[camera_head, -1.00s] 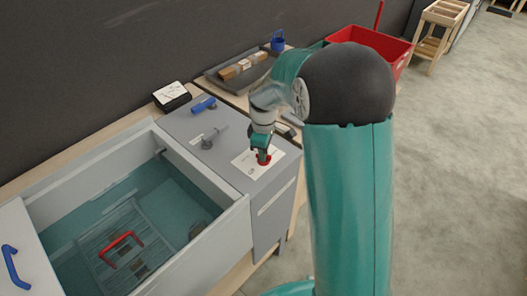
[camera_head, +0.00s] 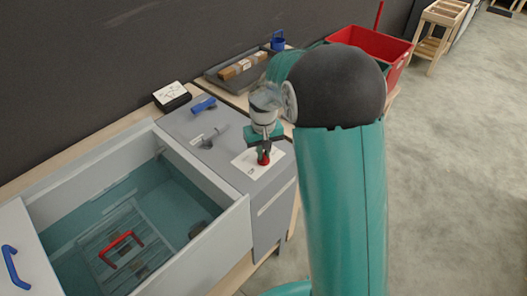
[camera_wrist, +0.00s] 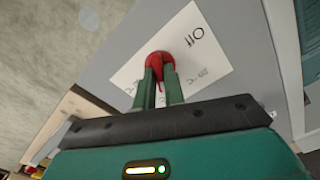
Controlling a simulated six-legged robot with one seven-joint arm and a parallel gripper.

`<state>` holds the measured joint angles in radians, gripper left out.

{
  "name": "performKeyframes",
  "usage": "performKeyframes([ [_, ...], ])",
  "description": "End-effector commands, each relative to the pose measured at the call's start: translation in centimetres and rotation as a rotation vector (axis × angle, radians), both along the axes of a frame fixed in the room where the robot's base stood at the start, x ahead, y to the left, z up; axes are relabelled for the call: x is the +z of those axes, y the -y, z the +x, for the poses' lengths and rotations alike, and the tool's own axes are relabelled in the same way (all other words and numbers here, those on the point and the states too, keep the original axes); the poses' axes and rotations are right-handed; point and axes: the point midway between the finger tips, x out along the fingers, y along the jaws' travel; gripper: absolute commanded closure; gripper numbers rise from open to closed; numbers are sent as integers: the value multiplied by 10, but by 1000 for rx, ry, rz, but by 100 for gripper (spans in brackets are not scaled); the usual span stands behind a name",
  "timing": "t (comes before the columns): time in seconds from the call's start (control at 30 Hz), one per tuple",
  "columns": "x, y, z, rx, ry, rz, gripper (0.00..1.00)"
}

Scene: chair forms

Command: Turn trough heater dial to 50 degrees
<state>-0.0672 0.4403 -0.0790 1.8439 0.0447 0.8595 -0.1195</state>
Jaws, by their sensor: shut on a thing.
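The red heater dial (camera_head: 263,158) sits on a white label plate (camera_head: 246,164) on top of the grey cabinet at the right end of the trough. My gripper (camera_head: 263,149) comes down on it from above and is shut on it. In the wrist view the two green fingers (camera_wrist: 163,76) hold the red dial (camera_wrist: 160,60) between them. The label (camera_wrist: 205,45) there reads "Off" beside the dial; its other markings are partly hidden or too small to read.
The water-filled trough (camera_head: 222,215) holds a rack with a red handle (camera_head: 120,240). A grey lever (camera_head: 208,141), a blue handle (camera_head: 203,104) and a black box with a white top (camera_head: 171,95) are near the dial. A red bin (camera_head: 370,45) stands behind my arm.

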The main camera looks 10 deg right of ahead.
Motion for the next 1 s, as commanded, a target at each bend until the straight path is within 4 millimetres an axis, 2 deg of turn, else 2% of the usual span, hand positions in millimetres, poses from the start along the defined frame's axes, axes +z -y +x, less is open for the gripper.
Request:
performKeyframes([
  [1.0,2,0,1,-919,3,1,100],
])
